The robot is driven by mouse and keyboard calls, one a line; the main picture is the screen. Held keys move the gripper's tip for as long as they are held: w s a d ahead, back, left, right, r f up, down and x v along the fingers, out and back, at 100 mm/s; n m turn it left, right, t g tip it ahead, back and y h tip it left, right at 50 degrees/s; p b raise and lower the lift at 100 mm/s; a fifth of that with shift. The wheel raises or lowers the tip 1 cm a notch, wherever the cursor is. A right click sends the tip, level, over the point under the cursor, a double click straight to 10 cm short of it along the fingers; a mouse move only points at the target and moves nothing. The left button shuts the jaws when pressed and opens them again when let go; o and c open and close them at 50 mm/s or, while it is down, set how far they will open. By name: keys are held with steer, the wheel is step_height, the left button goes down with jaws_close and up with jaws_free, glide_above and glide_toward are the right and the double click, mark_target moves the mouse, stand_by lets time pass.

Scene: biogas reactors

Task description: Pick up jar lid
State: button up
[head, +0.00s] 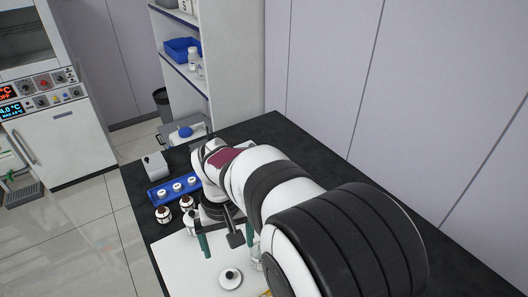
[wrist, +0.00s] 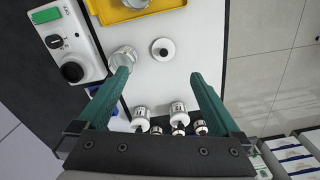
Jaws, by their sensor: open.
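The jar lid (head: 231,284) is a round white disc with a small dark knob, lying on the white board (head: 180,268). In the wrist view the lid (wrist: 163,53) lies beyond my fingertips, roughly between their lines. My gripper (head: 226,245) is open and empty above the board, with its green fingers pointing down; they also show spread apart in the wrist view (wrist: 159,75). A clear glass jar (wrist: 125,54) stands to the left of the lid, close to the left fingertip in the picture. I cannot tell whether they touch. My arm partly hides this jar in the head view.
A yellow tray (wrist: 110,12) and a white device with a black knob (wrist: 73,50) are near the lid. A blue rack (head: 173,189) sits further back. The board right of the lid is clear.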

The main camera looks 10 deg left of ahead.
mark_target(230, 275)
steer(key=f, duration=1.1)
steer(key=a+f, duration=0.1)
steer(key=f, duration=0.4)
steer(key=shift+w+a+f, duration=0.1)
steer(key=shift+f, duration=0.1)
steer(key=c, duration=1.3)
